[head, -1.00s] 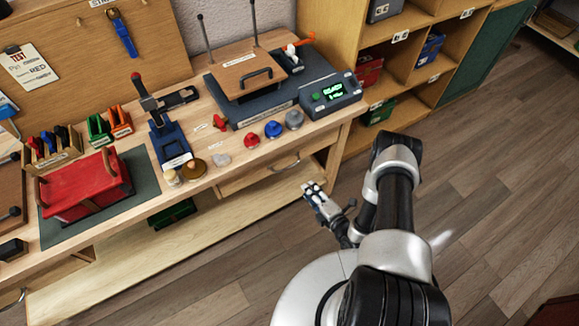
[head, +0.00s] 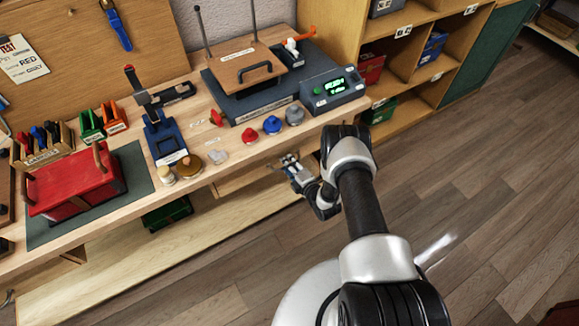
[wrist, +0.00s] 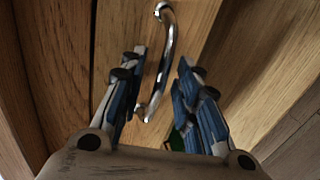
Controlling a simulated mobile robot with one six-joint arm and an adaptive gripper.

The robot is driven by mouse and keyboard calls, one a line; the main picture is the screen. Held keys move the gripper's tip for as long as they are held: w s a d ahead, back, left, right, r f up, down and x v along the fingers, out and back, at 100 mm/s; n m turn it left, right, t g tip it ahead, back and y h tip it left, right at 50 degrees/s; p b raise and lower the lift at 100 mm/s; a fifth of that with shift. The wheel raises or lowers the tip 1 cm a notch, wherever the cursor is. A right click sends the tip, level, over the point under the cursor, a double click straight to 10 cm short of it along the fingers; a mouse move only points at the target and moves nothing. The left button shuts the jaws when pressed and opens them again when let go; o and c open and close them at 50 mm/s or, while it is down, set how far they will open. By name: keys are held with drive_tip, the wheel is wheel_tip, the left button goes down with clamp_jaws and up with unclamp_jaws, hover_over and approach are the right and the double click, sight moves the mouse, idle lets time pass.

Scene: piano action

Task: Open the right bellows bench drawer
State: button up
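The right bellows bench drawer (head: 238,180) is a light wooden front under the right end of the bench top. In the head view my gripper (head: 290,160) is at its right part and covers the handle. In the wrist view the drawer front (wrist: 120,22) fills the upper middle, and its curved chrome handle (wrist: 169,40) runs between my two blue-padded fingers. My gripper (wrist: 162,62) is open, with space on both sides of the handle; I see no clear contact. The drawer looks shut.
A press with a green-lit control box (head: 332,90) stands on the bench above the drawer. Red, blue and grey knobs (head: 272,125) sit near the bench edge. A lower shelf board (head: 150,250) runs beneath. Cubbyholes (head: 405,75) stand at right; the floor (head: 480,200) there is clear.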

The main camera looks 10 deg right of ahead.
drive_tip(key=shift+c, duration=0.2)
clamp_jaws()
idle(0.6)
